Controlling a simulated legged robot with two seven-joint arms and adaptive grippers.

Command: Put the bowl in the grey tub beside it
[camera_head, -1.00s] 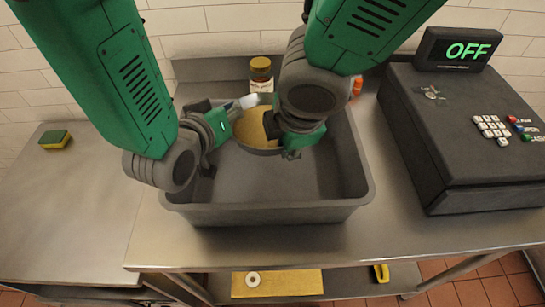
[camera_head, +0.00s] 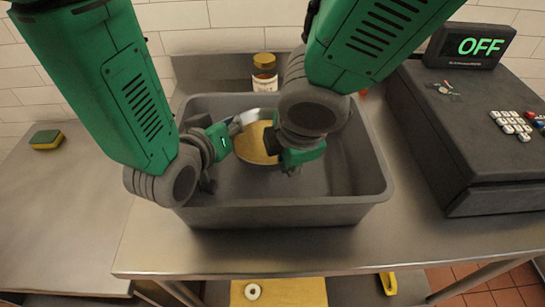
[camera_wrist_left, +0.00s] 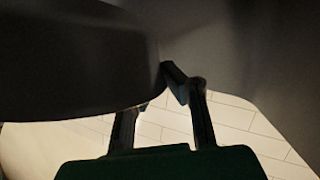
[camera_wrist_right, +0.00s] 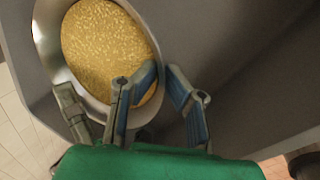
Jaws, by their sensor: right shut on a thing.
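The bowl (camera_head: 257,143), metal with a speckled golden filling, shows inside the outline of the grey tub (camera_head: 290,215), toward its back. Whether it touches the tub floor cannot be told. My right gripper (camera_head: 272,143) is shut on the bowl's right rim; in the right wrist view its fingers (camera_wrist_right: 158,82) meet the rim of the tilted-looking bowl (camera_wrist_right: 105,45). My left gripper (camera_head: 228,130) is at the bowl's left side. In the left wrist view its fingers (camera_wrist_left: 155,90) stand apart, one partly hidden behind a dark rounded surface, probably the bowl's outside.
A jar with a yellow lid (camera_head: 265,72) stands behind the tub. A dark cash register (camera_head: 450,130) is to the right. A sponge (camera_head: 46,139) lies on the left counter. A yellow board (camera_head: 285,292) with a white ring is on the lower shelf.

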